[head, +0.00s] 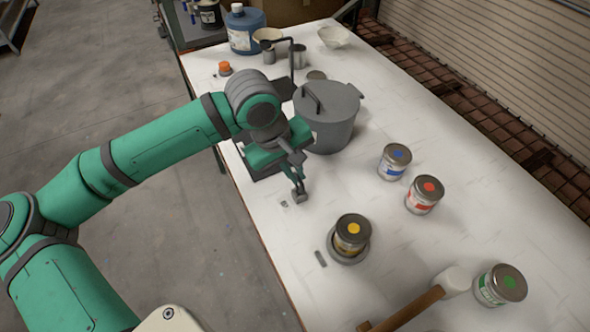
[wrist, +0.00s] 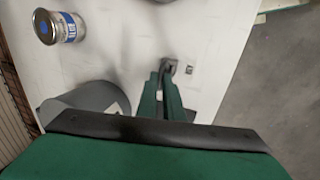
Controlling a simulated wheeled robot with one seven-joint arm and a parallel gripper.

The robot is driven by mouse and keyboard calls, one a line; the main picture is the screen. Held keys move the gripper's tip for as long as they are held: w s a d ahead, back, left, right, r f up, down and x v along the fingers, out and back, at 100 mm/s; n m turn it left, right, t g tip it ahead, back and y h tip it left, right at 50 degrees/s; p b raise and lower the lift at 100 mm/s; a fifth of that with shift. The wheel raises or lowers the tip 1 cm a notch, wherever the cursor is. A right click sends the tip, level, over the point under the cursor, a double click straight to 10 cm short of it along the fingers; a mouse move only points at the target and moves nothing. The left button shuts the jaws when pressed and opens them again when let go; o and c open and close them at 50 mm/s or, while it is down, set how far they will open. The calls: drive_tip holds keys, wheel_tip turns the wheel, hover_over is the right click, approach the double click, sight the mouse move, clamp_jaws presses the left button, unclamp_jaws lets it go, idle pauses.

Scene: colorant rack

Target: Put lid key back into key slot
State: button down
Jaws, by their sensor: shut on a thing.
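My gripper (head: 298,172) points down over the white table and is shut on the lid key (head: 300,196), a small dark grey piece at the fingertips. The wrist view shows my gripper (wrist: 164,92) and the lid key (wrist: 171,67) from above. In the wrist view the slot (wrist: 189,70) is just right of the key. The key is apart from the slot. Its height above the table is hard to tell.
A grey lidded pot (head: 330,125) stands close behind my gripper. Cans with blue (head: 394,162), red (head: 424,196), yellow (head: 352,236) and green (head: 500,286) marks stand to the right and front. A mallet (head: 420,303) lies at the front.

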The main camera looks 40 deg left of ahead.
drive_tip(key=c, duration=1.8)
unclamp_jaws()
drive_tip(key=v, duration=1.1)
